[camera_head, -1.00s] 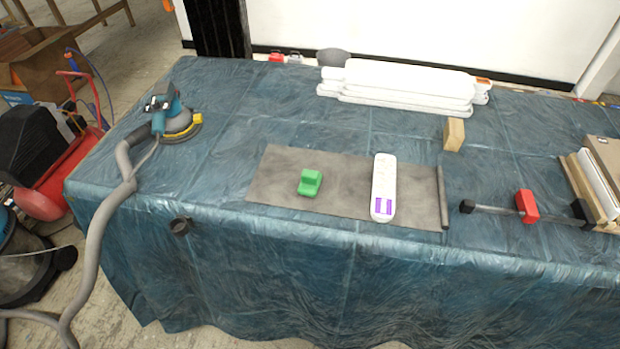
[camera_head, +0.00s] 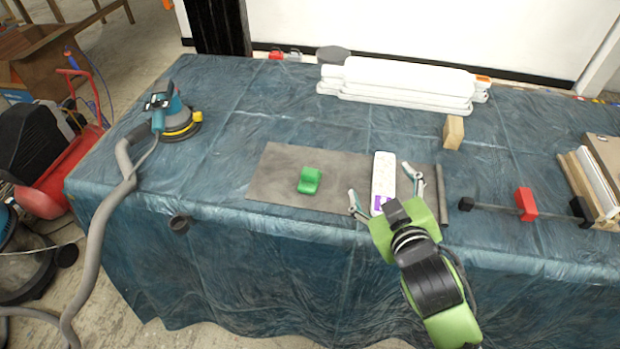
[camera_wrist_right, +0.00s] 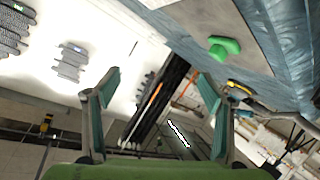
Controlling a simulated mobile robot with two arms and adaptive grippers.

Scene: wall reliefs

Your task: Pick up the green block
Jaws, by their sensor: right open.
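The green block (camera_wrist_right: 224,46) shows there at the upper right, outside the fingers. My left gripper does not show.
A blue sander (camera_head: 172,115) with a grey hose stands at the table's left. White folded pieces (camera_head: 400,85) lie at the back. A wooden block (camera_head: 453,132) and a clamp with a red part (camera_head: 525,204) are on the right. The table left of the mat is mostly clear.

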